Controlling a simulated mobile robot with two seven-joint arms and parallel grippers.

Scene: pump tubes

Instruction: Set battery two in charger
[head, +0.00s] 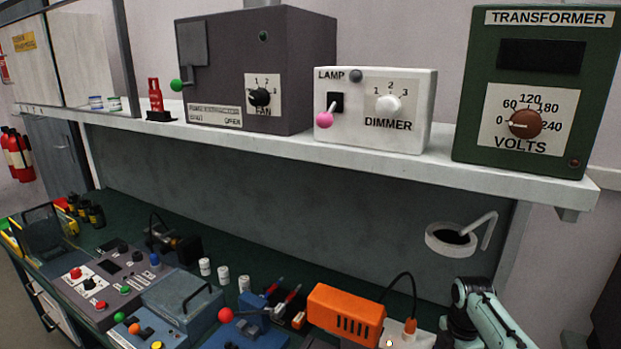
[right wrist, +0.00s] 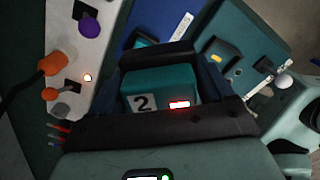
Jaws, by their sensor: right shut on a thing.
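Battery two, a teal block (right wrist: 165,78) with a white "2" label and a small red light, is between the dark fingers of my right gripper (right wrist: 160,92) in the right wrist view. The gripper is shut on it. A blue surface (right wrist: 150,20) with a white label lies beyond the battery; it may be the charger, but its lettering is too small to read. I cannot tell whether the battery touches it. In the head view my right arm shows at the lower right, with its gripper out of frame. My left gripper is not in view.
A white panel (right wrist: 88,60) with purple and orange knobs is left of the gripper. A teal unit (right wrist: 238,45) with a yellow light is on the right. An orange box (head: 344,313) and a blue-grey case (head: 180,300) stand on the bench under a shelf (head: 300,147).

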